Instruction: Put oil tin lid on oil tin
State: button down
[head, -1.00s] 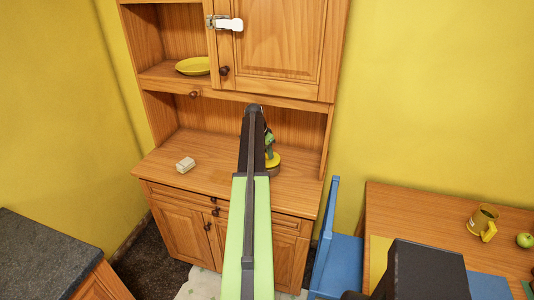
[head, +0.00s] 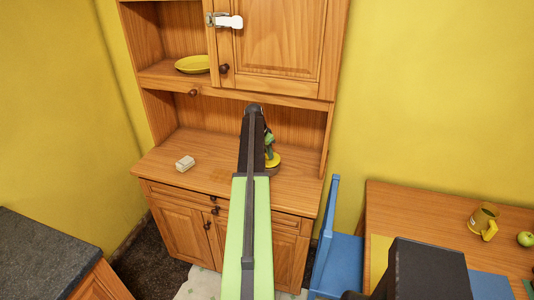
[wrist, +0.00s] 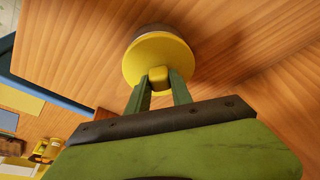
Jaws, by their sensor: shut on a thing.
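The oil tin lid is a yellow disc with a block-like knob (wrist: 158,62). My gripper (wrist: 159,84) is shut on this knob in the wrist view, with one green finger on each side. In the head view the lid (head: 273,160) shows just right of my arm, below my gripper (head: 268,143). A brownish, round-sided body, seemingly the oil tin (wrist: 150,29), shows behind the lid in the wrist view, mostly covered by it. Its brownish side (head: 275,171) also shows under the lid in the head view. I cannot tell whether lid and tin touch.
The tin stands on the wooden hutch counter (head: 220,165). A small pale block (head: 185,164) lies on its left, with bare wood between. A yellow plate (head: 193,65) sits on the shelf above. A blue chair (head: 337,245) and a table with a yellow mug (head: 484,217) are right.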

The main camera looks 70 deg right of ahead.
jog(key=shift+f+b, duration=0.55)
jog(key=c, duration=1.1)
grip_release()
jog(key=shift+o, duration=0.2)
jog(key=shift+r, duration=0.15)
jog(key=p+v, duration=0.8)
dwell(0.5)
jog(key=p+v, duration=1.6)
jog(key=v, duration=0.1)
